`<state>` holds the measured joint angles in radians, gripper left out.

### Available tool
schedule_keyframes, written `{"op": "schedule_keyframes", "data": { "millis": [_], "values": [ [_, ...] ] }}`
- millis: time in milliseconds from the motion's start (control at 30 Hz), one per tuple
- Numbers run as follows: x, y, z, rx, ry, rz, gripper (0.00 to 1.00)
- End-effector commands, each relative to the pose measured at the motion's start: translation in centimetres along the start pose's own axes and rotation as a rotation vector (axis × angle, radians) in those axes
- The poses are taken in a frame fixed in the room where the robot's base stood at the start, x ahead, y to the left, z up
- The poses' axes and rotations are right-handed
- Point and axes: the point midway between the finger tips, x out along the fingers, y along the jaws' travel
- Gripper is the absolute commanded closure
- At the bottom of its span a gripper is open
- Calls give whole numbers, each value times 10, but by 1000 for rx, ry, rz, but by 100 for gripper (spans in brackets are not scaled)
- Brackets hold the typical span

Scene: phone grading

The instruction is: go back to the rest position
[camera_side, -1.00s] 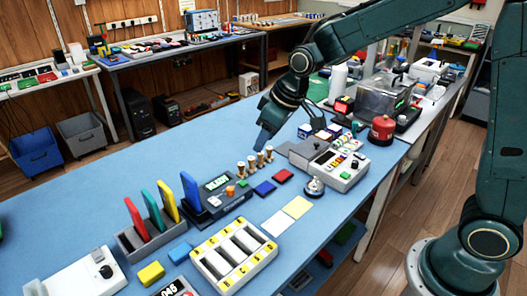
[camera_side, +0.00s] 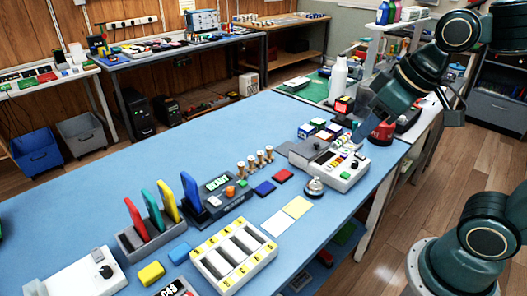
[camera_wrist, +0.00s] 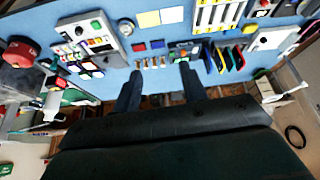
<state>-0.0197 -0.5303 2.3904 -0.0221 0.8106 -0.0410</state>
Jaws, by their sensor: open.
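My gripper (camera_side: 364,130) is at the right in the side view, above the far right part of the blue table, near the grey control box. In the wrist view my gripper (camera_wrist: 157,78) shows its two fingers wide apart with nothing between them. Some of its outline is hard to make out against the clutter in the side view. A red slab (camera_side: 136,218), a green slab (camera_side: 152,212) and a yellow slab (camera_side: 168,201) stand upright in a grey rack. A blue slab (camera_side: 190,190) stands beside the device with the lit display (camera_side: 217,184).
The grey control box (camera_side: 338,172), a silver bell (camera_side: 314,187), a red round object (camera_side: 381,131) and a white bottle (camera_side: 338,80) are near my arm. A white slotted tray (camera_side: 233,256) is at the front. The table's left back is clear.

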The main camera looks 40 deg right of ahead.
Motion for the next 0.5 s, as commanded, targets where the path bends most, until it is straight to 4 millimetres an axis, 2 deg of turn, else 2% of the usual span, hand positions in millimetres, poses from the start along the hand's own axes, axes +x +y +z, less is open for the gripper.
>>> {"op": "schedule_keyframes", "data": {
  "millis": [200,333,500],
  "values": [
    [-16,3,37,48,16,17,58],
    [-20,4,50,66,20,22,58],
    [-21,4,57,75,20,25,58]
  ]
}}
